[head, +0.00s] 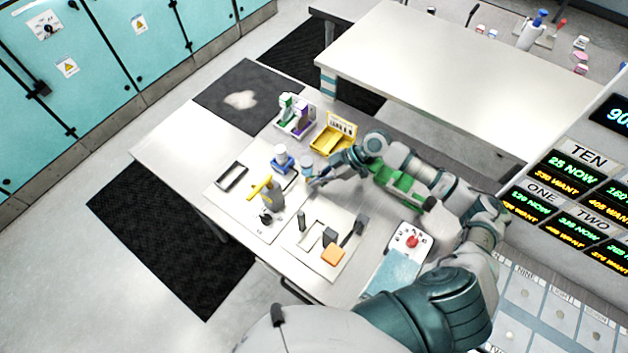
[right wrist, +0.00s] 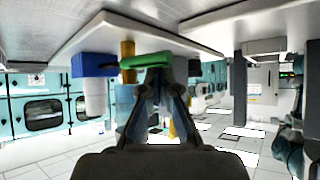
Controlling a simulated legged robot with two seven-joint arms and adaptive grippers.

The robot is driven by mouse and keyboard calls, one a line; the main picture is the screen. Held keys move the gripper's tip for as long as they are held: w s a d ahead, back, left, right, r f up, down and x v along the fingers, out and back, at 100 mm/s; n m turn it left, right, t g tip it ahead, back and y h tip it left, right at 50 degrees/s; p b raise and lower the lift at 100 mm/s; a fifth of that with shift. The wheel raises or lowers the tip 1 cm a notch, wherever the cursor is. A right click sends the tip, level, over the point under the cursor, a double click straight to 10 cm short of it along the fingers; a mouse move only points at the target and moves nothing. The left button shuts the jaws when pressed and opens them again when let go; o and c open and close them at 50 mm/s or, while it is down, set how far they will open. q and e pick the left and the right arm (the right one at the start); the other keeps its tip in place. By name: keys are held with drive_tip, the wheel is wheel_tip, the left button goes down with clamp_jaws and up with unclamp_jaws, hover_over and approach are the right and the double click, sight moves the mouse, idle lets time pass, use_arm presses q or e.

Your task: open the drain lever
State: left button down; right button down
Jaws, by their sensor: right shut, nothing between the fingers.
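A yellow lever-like handle (head: 260,188) sits on a grey upright body (head: 271,197) on a white board of the table; I take it for the drain lever, but no label can be read. My right gripper (head: 313,182) is to the right of it and apart from it, low over the table. It is shut and empty; its fingers also show in the right wrist view (right wrist: 160,78). There a green bar (right wrist: 146,60) lies just beyond the fingertips; I cannot tell whether they touch. My left gripper is not in view.
A blue stand with a white cup (head: 281,157) and a light blue jar (head: 307,164) stand behind the gripper. A yellow tray (head: 334,138) is further back. An orange block (head: 332,256) and dark posts stand in front. A panel with a red button (head: 412,241) is at the right.

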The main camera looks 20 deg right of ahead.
drive_tip(key=shift+s+a, duration=0.1)
drive_tip(key=shift+a, duration=0.3)
drive_tip(key=shift+s+a+r, duration=0.15)
drive_tip(key=shift+a+r, duration=0.05)
drive_tip(key=shift+a, duration=0.1)
drive_tip(key=shift+d, duration=0.2)
drive_tip(key=shift+s+d, duration=0.1)
drive_tip(key=shift+d, duration=0.3)
drive_tip(key=shift+d+f, duration=0.1)
drive_tip(key=shift+d, duration=0.6)
drive_tip(key=shift+d+r, duration=0.2)
drive_tip(key=shift+r, duration=0.15)
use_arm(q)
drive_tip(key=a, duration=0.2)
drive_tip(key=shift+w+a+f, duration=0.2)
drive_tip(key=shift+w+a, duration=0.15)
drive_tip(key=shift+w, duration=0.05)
use_arm(e)
drive_tip(key=v, duration=1.1)
drive_tip(key=shift+s, duration=0.1)
